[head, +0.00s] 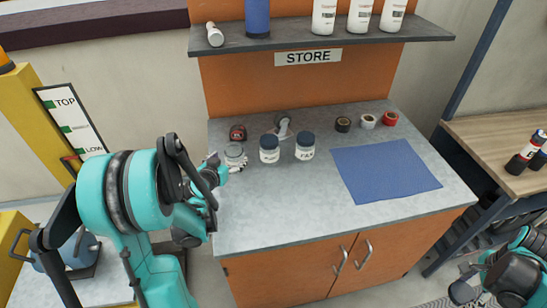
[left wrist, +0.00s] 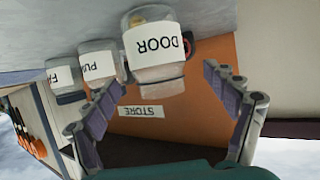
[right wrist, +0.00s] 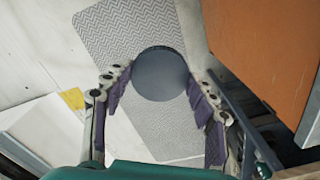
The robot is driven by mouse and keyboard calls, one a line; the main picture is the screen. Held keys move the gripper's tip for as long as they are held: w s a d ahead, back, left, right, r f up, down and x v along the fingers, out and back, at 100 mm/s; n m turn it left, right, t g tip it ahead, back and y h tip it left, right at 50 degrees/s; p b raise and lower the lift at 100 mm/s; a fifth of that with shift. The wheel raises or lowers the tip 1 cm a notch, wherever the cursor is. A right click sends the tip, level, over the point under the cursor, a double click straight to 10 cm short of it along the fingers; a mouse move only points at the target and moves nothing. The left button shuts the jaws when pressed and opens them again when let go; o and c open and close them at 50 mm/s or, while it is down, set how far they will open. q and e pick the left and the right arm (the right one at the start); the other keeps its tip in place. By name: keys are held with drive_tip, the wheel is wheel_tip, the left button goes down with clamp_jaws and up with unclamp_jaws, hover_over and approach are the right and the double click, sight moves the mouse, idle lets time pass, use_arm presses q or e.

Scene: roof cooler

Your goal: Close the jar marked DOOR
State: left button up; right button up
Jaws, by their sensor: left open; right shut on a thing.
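The jar marked DOOR (left wrist: 155,52) is pale, with a white label, and shows upside down in the left wrist view. In the head view this jar (head: 235,152) stands at the counter's left edge with no dark lid on top. My left gripper (left wrist: 162,77) is open, with its fingertips at either side of the jar; whether they touch it I cannot tell. My right gripper (right wrist: 158,80) is shut on a dark round lid (right wrist: 160,74), held above the floor. In the head view the right arm shows only at the lower right corner.
Two jars with dark blue lids, one (head: 269,149) and another (head: 305,147), stand right of the DOOR jar. Behind them are a red-and-black roll (head: 238,133) and a pale object (head: 283,126). A blue mat (head: 385,170) and several tape rolls (head: 367,121) lie to the right.

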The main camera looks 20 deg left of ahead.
use_arm(q)
drive_tip(key=b+x, duration=0.1)
drive_tip(key=x, duration=0.3)
drive_tip(key=shift+w+d+f+b, duration=0.15)
drive_tip(key=shift+f+b, duration=0.15)
drive_tip(key=shift+b, duration=0.1)
use_arm(e)
wheel_tip(320, 180, down, 2)
drive_tip(key=shift+f, duration=0.1)
use_arm(q)
drive_tip(key=shift+w+f, duration=0.1)
drive_tip(key=shift+w, duration=0.3)
drive_tip(key=shift+c, duration=0.4)
drive_tip(key=c, duration=1.2)
